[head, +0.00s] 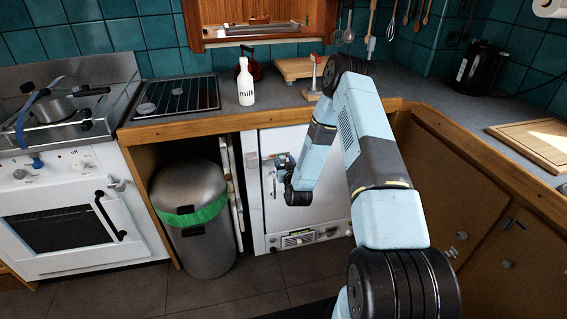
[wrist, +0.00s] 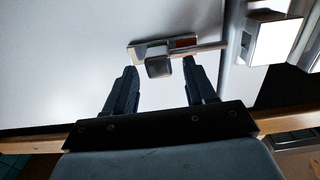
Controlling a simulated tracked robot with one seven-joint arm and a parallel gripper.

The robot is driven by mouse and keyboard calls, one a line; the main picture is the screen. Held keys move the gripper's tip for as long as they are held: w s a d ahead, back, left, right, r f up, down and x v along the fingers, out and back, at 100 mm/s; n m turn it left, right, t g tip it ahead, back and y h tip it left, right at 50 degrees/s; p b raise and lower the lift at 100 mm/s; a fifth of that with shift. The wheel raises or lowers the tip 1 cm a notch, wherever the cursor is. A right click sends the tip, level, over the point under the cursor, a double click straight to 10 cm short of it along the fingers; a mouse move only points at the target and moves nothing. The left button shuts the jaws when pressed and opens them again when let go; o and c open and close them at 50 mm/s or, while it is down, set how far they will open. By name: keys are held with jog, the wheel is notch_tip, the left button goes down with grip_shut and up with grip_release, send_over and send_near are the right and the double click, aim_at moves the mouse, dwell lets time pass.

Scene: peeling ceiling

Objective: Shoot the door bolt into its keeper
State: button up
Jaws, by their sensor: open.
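The door bolt (wrist: 205,49) is a metal bar on a small plate on the white door (wrist: 70,50), with a dark square knob (wrist: 158,67). Its bar points right toward the keeper (wrist: 272,42), a bright metal block past the door's edge. A gap shows between bar tip and keeper. My gripper (wrist: 160,66) is open, one finger on each side of the knob; I cannot tell if either touches it. In the head view my gripper (head: 284,160) is at the upper left of the white door (head: 310,205), and the bolt is small and partly hidden there.
A wooden counter edge (head: 215,121) runs above the door. A steel bin (head: 195,225) with a green liner stands left of it. A white stove (head: 75,205) is farther left. A milk bottle (head: 245,85) stands on the counter. Floor in front is clear.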

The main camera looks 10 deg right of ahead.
jog(key=shift+w, duration=0.1)
jog(key=shift+c, duration=0.3)
grip_shut()
dwell(0.4)
